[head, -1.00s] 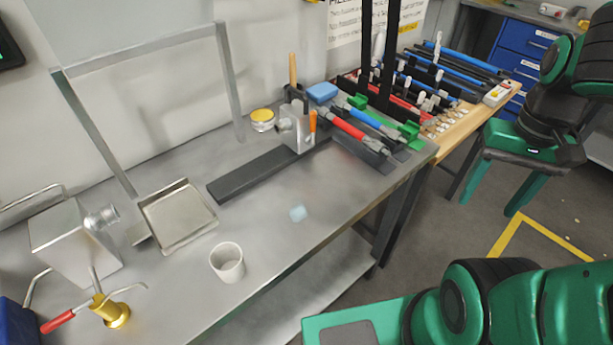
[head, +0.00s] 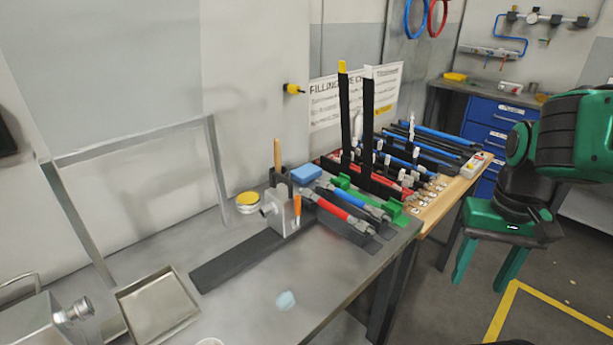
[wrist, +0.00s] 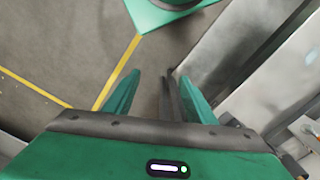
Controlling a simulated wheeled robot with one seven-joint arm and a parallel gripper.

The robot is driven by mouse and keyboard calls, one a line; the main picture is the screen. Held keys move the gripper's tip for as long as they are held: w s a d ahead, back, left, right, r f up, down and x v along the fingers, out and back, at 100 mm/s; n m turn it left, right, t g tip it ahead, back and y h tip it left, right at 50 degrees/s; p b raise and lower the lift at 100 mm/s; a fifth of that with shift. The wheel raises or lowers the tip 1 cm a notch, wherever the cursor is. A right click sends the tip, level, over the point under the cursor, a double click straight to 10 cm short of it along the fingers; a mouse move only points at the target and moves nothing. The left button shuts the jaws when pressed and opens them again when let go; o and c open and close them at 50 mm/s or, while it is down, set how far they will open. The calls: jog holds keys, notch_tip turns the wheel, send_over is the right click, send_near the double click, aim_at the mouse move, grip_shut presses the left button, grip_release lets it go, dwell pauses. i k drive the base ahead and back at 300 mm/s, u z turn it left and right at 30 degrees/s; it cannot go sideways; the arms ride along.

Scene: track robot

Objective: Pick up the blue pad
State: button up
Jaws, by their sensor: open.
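A blue pad (head: 306,173), a small rounded block, lies at the back of the steel bench (head: 240,315), near the wall and behind a small metal block with an orange-handled tool. A paler, flat light-blue piece (head: 286,300) lies near the bench's front edge. My gripper (head: 479,282) is right of the bench, pointing down over the floor, well apart from both. In the wrist view my gripper (wrist: 158,82) shows two green fingers spread apart with nothing between them. The blue pad cannot be made out in the wrist view.
Red and blue hose assemblies (head: 342,213) lie right of the pad, with tall black posts (head: 367,130) behind. A yellow-lidded tub (head: 247,203), dark strip (head: 237,262) and metal tray (head: 158,308) are to the left. The front middle of the bench is mostly clear.

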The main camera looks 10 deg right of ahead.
aim_at(308, 171)
jog(key=k, duration=0.5)
jog(key=z, duration=1.65)
jog(key=i, duration=1.3)
jog(key=u, duration=2.1)
jog(key=i, duration=0.25)
jog(key=u, duration=0.25)
